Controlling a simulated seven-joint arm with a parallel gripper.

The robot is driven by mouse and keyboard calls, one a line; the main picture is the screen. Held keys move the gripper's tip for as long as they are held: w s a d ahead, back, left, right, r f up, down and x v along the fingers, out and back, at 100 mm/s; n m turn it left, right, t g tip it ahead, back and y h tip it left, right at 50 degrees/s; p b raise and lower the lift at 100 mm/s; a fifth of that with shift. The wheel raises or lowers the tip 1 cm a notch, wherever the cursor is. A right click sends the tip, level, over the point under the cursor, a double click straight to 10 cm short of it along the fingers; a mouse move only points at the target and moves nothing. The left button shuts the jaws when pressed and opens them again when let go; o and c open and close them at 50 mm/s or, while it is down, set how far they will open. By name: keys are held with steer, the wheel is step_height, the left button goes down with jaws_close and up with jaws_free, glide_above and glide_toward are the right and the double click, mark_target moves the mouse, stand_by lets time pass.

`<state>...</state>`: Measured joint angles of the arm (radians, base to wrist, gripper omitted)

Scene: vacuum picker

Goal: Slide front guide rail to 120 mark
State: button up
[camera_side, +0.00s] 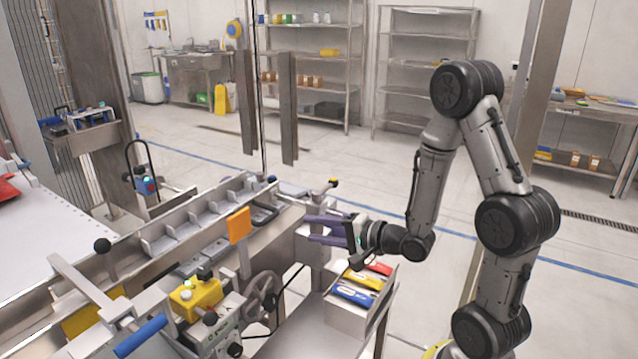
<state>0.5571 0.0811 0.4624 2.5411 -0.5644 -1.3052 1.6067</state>
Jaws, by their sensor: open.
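A long metal conveyor with flighted compartments (200,222) runs diagonally from lower left to the middle. Straight metal rails run along both its sides; the near-side rail (178,275) lies behind the orange plate and yellow box. I cannot tell for sure which bar is the front guide rail, and no scale or 120 mark is readable. My gripper (308,229) is at the conveyor's right end, pointing left. Its two purple fingers are apart, with nothing visibly held. The fingertips are close to the metal parts there; I cannot tell whether they touch.
An upright orange plate (239,226), a handwheel (263,296) and a yellow control box (195,297) stand along the near side. A bin of coloured packets (345,315) sits below my gripper. A blue-handled lever (140,336) is at lower left. Open floor lies behind.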

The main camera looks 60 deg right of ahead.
steer(key=a+r+n+t+y, duration=0.1)
steer(key=a+r+n, duration=0.55)
steer(key=r, duration=0.75)
steer(key=shift+s+a+r+n+g+h, duration=0.2)
steer(key=shift+s+r+n+g+h, duration=0.15)
steer(key=shift+s+n, duration=0.4)
steer(key=shift+s+a+r+n+g+h, duration=0.25)
steer(key=shift+s+n+g, duration=0.2)
steer(key=shift+s, duration=0.55)
steer(key=shift+s+a+r+n+g+h, duration=0.15)
steer(key=shift+s+r+n+g+h, duration=0.2)
steer(key=shift+s+n, duration=0.35)
steer(key=shift+s+y, duration=0.15)
steer(key=shift+y, duration=0.1)
steer(key=s+a+f+n+g, duration=0.1)
steer(key=s+f+n+g, duration=0.3)
steer(key=s, duration=0.3)
steer(key=s+f+n+g, duration=0.3)
steer(key=s+f+g, duration=0.1)
steer(key=s, duration=0.4)
steer(key=shift+s+a+n+g, duration=0.15)
steer(key=shift+a+n+g, duration=0.2)
steer(key=shift+a, duration=0.05)
